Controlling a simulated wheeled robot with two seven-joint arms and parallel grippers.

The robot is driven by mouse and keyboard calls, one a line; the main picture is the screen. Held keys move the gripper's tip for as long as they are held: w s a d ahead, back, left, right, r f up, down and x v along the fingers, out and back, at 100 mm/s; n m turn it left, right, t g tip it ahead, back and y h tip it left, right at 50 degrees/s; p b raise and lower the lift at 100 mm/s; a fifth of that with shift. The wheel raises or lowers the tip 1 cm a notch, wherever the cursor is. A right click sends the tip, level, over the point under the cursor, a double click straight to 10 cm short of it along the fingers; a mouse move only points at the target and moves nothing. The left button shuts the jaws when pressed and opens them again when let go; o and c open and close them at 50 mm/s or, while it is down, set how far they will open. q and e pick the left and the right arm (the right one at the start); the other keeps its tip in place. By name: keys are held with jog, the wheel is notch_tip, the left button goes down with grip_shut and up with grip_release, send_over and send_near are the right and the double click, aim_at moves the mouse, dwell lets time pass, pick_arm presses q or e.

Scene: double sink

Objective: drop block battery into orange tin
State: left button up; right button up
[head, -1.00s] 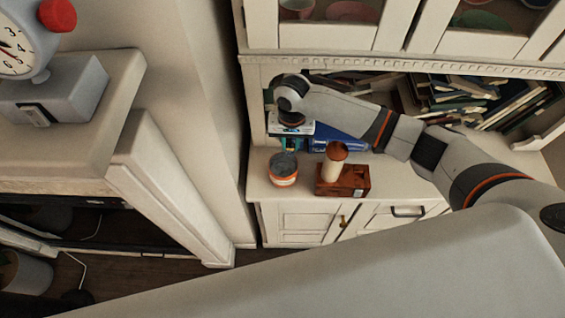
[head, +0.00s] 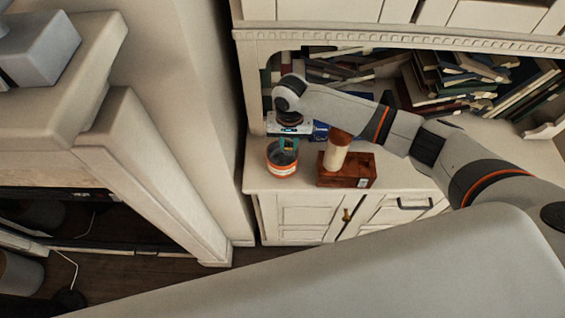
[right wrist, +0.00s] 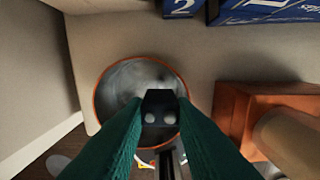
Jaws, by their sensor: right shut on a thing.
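The orange tin (head: 281,168) stands on the white cabinet top, near its left end, with its open mouth up. In the right wrist view the tin (right wrist: 103,95) shows as a grey inside with an orange rim. My right gripper (head: 288,145) points down at the tin's mouth in the head view. Its green fingers are shut on the block battery (right wrist: 160,112), a dark block with two round light terminals. The battery appears over the tin's opening in the wrist view; its exact height is hard to tell. My left gripper is not in view.
A brown wooden box (head: 346,170) with a pale cylinder (head: 337,155) stands just right of the tin. Blue boxes (right wrist: 265,10) lie behind it. Books (head: 470,80) fill the shelf at the back. A wall bounds the left side.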

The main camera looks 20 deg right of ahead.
jog(key=o, duration=1.1)
jog(key=shift+c, duration=0.2)
notch_tip(320, 180, up, 12)
jog(key=b, duration=0.1)
